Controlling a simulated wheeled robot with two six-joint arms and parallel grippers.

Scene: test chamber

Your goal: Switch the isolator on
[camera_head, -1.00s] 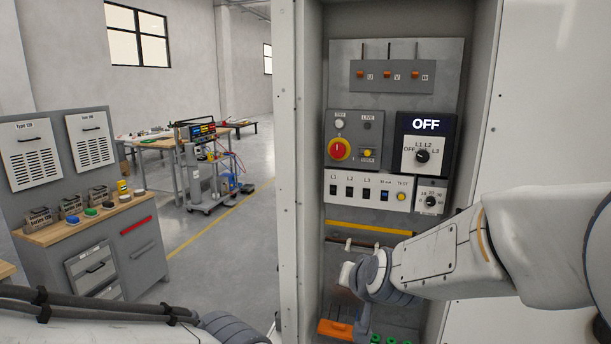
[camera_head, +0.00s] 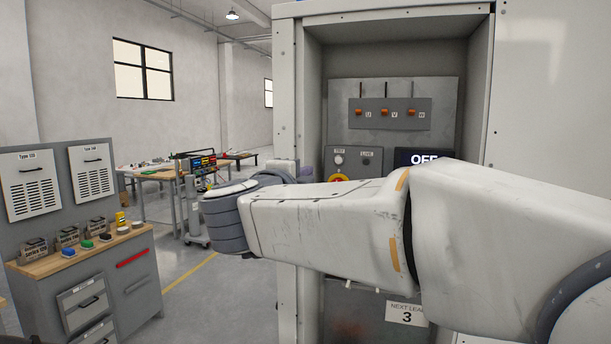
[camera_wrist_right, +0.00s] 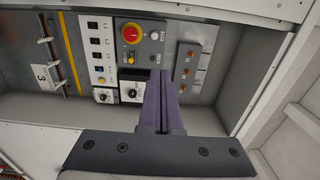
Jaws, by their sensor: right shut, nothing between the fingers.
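The red rotary knob on a yellow round plate (camera_wrist_right: 131,33), which looks like the isolator, is on the grey panel in the open cabinet. In the head view only the top of its yellow-and-red edge (camera_head: 340,177) shows above my right arm. Its setting is too small to tell. A dark display (camera_head: 424,158) reads OFF, its lower part hidden by my arm. My right gripper (camera_wrist_right: 160,76) is shut and empty, its purple fingers in front of the panel, apart from the red knob. My left gripper is out of view.
Near the red knob are a selector dial (camera_wrist_right: 132,92), a row of small switches (camera_wrist_right: 96,50) and an upper plate with orange toggles (camera_head: 390,113). The cabinet's left side wall (camera_head: 286,130) stands close to my right wrist. A workbench (camera_head: 80,250) is at left.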

